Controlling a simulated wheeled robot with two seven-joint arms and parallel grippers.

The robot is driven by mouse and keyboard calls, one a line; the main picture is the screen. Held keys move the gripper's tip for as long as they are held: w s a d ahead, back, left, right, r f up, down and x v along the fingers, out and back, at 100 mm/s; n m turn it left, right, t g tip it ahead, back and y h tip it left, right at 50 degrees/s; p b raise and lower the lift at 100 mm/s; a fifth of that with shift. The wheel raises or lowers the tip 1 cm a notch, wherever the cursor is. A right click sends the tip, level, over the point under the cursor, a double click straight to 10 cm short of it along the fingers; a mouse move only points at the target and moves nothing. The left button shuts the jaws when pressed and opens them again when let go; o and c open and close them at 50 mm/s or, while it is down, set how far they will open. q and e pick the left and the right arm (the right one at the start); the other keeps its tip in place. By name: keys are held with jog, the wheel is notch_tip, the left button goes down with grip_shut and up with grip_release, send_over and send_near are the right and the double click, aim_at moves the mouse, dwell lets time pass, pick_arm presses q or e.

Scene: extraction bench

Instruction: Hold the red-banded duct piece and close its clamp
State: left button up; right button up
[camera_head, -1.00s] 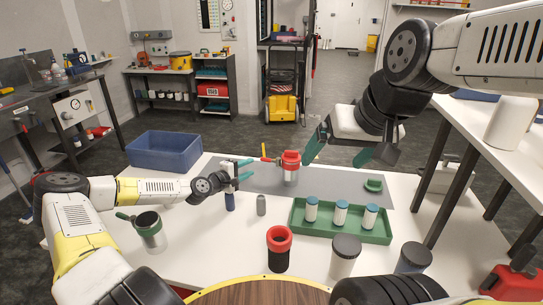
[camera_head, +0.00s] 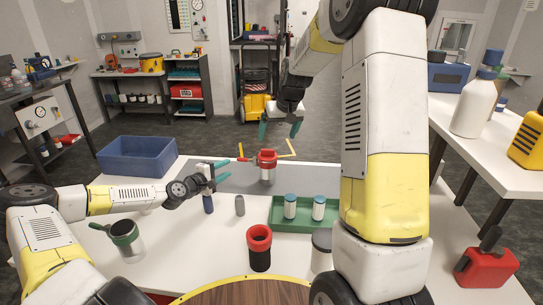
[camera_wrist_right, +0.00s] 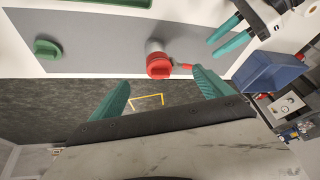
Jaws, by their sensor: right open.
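The red-banded duct piece (camera_head: 267,175) stands upright on the grey mat, a pale body with a red band on top. Its red clamp lever (camera_head: 241,151) sticks out to the left; the piece also shows in the right wrist view (camera_wrist_right: 158,64). I cannot tell how far the clamp is closed. My left gripper (camera_head: 224,171) is open and empty, left of the piece and apart from it. My right gripper (camera_head: 279,131) is open and empty, above and behind the piece, with its fingers pointing down. In the right wrist view its fingers (camera_wrist_right: 161,85) touch nothing.
A green tray (camera_head: 285,224) with white, blue-capped jars stands at the front right, partly hidden by my right arm. A blue bin (camera_head: 140,158) is at the back left.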

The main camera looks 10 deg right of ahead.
send_over(269, 166)
jog(key=s, duration=0.1)
jog(key=shift+n, duration=0.4)
jog(key=f, duration=0.8)
jog(key=d+f, duration=0.1)
jog(key=f, duration=0.4)
jog(key=shift+f, duration=0.1)
jog(key=x, duration=0.8)
jog(key=shift+s+d+f, duration=0.1)
jog(key=shift+s, duration=0.05)
jog(key=shift+c, duration=0.4)
jog(key=c, duration=1.6)
jog(key=shift+c, duration=0.2)
